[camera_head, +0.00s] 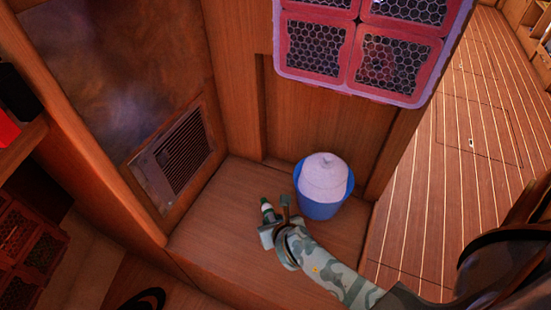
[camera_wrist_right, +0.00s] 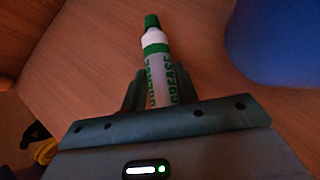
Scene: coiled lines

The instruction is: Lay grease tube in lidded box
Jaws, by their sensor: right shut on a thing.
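The grease tube (camera_wrist_right: 157,70), white with green bands, green lettering and a green cap, is held between the fingers of my right gripper (camera_wrist_right: 158,92), its cap pointing away from the wrist. In the head view the tube (camera_head: 266,206) shows small at the tip of my right gripper (camera_head: 272,226), over the wooden bench top. The gripper is shut on the tube. I see no box that is clearly the lidded box. A blue tub (camera_head: 320,207) with a white rounded top (camera_head: 324,177) stands just right of the gripper. My left gripper is not in view.
The bench top (camera_head: 222,232) is bare to the left of the gripper. A vent grille (camera_head: 184,152) is in the wall at left. A pink-framed mesh panel (camera_head: 363,48) is at the upper right. Striped flooring (camera_head: 420,200) lies beyond the bench's right edge.

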